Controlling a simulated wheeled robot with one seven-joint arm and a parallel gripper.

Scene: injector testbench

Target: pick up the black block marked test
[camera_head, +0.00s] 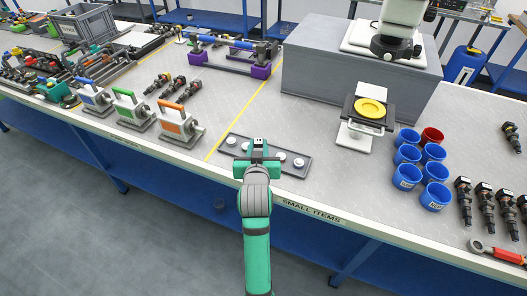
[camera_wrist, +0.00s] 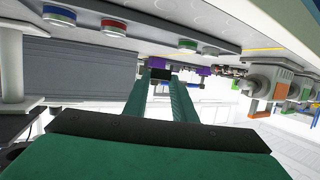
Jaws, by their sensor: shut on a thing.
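My gripper (camera_head: 258,151) is over the dark tray (camera_head: 222,141) at the table's front edge. A small black block (camera_head: 258,141) with a pale mark on top sits at its fingertips; the mark is too small to read. In the wrist view, the black block (camera_wrist: 161,74) is between the tips of the two long green fingers (camera_wrist: 160,82). The gripper is shut on it, and the block appears raised above the tray. The tray holds round pieces, and my gripper hides part of its middle.
Blue cups (camera_head: 408,155) and one red cup (camera_head: 432,136) stand at right. A scale with a yellow dish (camera_head: 370,108) is before a grey box (camera_head: 340,80). Three handled fixtures (camera_head: 130,110) stand at left. Bare table lies behind the tray.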

